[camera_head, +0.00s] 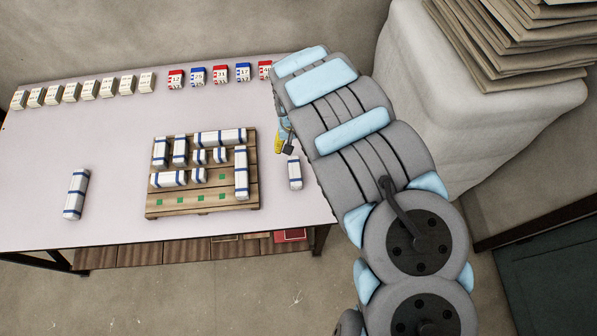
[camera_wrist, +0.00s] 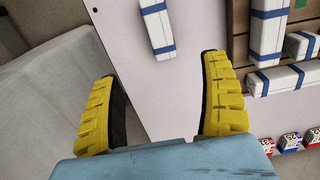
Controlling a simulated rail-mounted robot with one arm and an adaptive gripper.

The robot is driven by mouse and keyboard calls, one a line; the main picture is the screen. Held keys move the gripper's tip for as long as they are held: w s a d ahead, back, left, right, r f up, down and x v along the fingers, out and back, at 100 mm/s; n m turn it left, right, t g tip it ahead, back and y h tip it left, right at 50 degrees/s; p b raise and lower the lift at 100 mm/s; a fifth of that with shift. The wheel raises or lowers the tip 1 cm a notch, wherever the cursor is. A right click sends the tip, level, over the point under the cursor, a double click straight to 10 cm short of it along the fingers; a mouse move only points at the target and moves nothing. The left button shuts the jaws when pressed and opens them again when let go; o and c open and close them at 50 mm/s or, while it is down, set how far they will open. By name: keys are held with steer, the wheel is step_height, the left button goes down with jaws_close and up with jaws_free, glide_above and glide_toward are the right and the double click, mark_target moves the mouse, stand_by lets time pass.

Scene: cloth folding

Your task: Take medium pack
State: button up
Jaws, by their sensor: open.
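A mid-length white pack with blue bands (camera_head: 295,175) lies alone on the right part of the table. It also shows in the wrist view (camera_wrist: 157,27), cut off by the top edge. My gripper (camera_wrist: 160,68) is open and empty. Its two yellow fingers are wide apart, and the pack lies beyond the fingertips, not between them. In the head view my arm hides most of the gripper; a yellow bit shows at the table's right edge, above the pack. A longer white pack (camera_head: 76,194) lies alone at the left.
A wooden pallet (camera_head: 225,198) holds several white packs of different lengths and some green squares. A row of small number blocks (camera_head: 198,76) lines the table's back edge.

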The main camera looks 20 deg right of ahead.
mark_target(295, 170)
step_height(295, 170, down, 11)
steer(key=shift+a+f+b, duration=0.1)
steer(key=shift+a+b, duration=0.05)
steer(key=shift+b, duration=0.9)
steer(key=shift+f, duration=0.3)
steer(key=shift+s+f, duration=0.2)
steer(key=shift+f, duration=0.55)
steer(key=shift+s+f, duration=0.2)
steer(key=shift+f, duration=0.55)
steer(key=shift+f+b, duration=0.45)
steer(key=shift+f, duration=0.65)
steer(key=c, duration=1.3)
